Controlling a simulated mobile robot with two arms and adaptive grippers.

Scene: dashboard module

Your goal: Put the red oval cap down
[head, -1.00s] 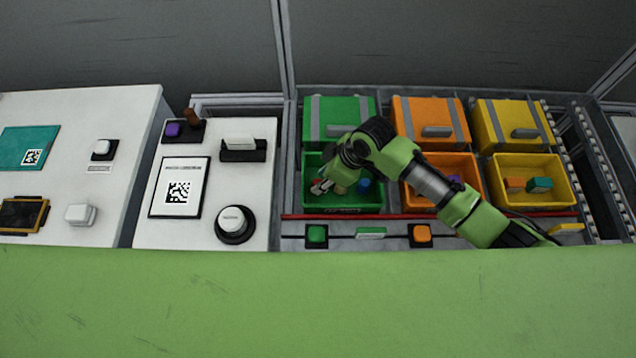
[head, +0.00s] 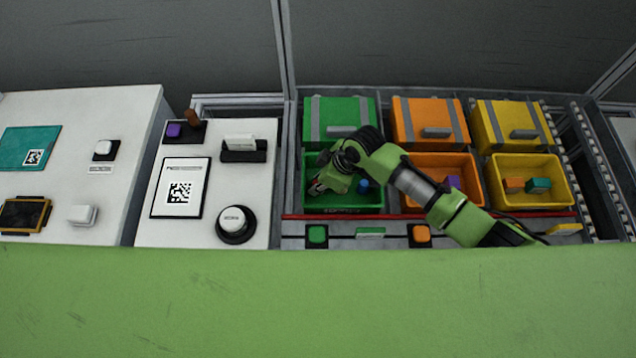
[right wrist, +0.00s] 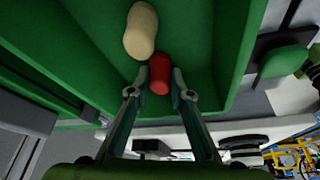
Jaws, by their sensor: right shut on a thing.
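The red oval cap (right wrist: 160,74) is between the fingertips of my right gripper (right wrist: 160,88), which is shut on it. In the head view, my right gripper (head: 318,187) reaches down inside the open green bin (head: 345,208), near its left side. The cap is too small and covered to make out clearly in the head view. A cream oval piece (right wrist: 141,30) lies in the bin just beyond the cap. I cannot tell whether the cap touches the bin floor. My left gripper is not in view.
A blue piece (head: 363,186) is in the green bin, right of my gripper. An orange bin (head: 470,203) and a yellow bin (head: 530,204) stand to the right, with pieces in them. A red rail (head: 400,216) runs along the front of the bins.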

